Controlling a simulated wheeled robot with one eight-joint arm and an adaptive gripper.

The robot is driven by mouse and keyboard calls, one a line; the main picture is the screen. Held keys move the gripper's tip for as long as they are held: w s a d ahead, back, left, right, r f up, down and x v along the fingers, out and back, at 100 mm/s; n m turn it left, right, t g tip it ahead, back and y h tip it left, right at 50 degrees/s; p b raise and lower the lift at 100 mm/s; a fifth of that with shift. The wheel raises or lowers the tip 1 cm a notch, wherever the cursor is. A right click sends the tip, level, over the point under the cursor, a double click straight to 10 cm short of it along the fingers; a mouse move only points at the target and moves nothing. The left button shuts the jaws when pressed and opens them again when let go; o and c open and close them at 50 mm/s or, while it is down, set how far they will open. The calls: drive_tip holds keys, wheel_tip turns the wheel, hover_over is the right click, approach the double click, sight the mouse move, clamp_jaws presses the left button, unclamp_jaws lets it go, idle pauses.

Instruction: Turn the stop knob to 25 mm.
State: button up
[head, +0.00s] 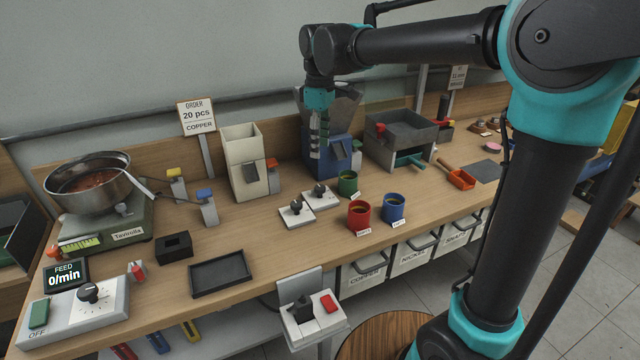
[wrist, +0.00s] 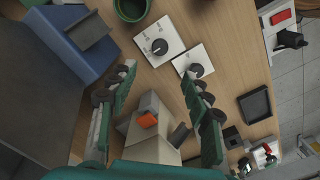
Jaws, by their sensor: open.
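Two dark knobs on white plates lie on the bench: a left one (head: 296,208) and a right one (head: 320,191). In the wrist view the left one (wrist: 196,70) is nearer the black tray, and the right one (wrist: 159,46) is nearer the green cup. Each plate has a printed scale, too small to read, so I cannot tell which is the stop knob. My gripper (head: 319,145) is open and empty, above the bench in front of the blue machine. In the wrist view its fingers (wrist: 158,72) are spread, with both knobs beyond the tips, untouched.
A blue machine (head: 340,150) and a cream hopper (head: 243,170) stand behind the knobs. Green (head: 348,184), red (head: 359,215) and blue (head: 393,208) cups stand to their right. A black tray (head: 220,276) lies front left. Bare bench surrounds the plates' front.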

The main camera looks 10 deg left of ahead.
sight(320, 187)
wheel_tip(320, 187, down, 13)
drive_tip(key=shift+f, duration=0.1)
idle(0.3)
clamp_jaws()
